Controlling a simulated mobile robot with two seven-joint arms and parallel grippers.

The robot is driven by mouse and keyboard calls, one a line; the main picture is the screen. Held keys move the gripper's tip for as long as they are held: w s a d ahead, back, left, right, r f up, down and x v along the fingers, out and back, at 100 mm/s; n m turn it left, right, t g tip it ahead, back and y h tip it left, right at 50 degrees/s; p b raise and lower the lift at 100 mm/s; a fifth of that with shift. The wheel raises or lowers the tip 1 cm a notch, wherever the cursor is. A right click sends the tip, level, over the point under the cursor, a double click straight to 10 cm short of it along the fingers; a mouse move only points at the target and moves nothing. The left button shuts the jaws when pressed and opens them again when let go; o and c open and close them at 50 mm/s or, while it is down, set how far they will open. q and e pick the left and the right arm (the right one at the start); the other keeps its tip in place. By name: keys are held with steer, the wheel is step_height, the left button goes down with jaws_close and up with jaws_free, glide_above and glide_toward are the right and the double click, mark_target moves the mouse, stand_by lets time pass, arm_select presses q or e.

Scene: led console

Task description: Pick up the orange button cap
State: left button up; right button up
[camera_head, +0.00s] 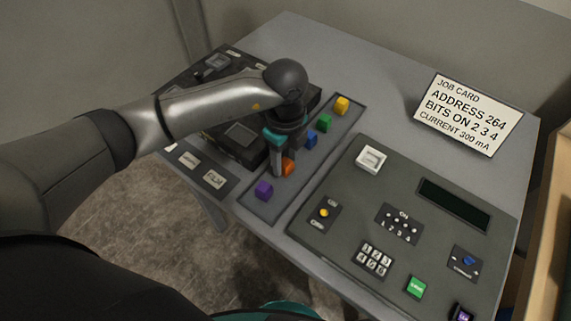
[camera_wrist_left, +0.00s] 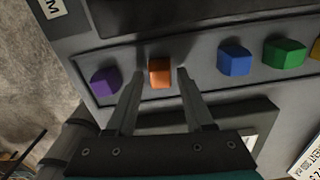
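The orange button cap (camera_head: 287,168) sits in the dark strip tray (camera_head: 259,206) between the purple and blue caps. In the left wrist view the orange cap (camera_wrist_left: 160,72) lies between the fingertips of my left gripper (camera_wrist_left: 161,76). The two fingers are apart, with a visible gap on each side of the cap. In the head view my left gripper (camera_head: 279,162) points down at the orange cap and partly hides it. My right gripper is in neither view.
Purple (camera_head: 264,189), blue (camera_head: 311,139), green (camera_head: 324,122) and yellow (camera_head: 342,105) caps share the tray. The console panel (camera_head: 345,238) with switches and keypad lies to the right. A job card (camera_head: 467,113) stands behind it. A dark boxy unit (camera_head: 236,150) is left of the tray.

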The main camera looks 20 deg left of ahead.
arm_select(q)
jaws_close()
stand_by(0.4)
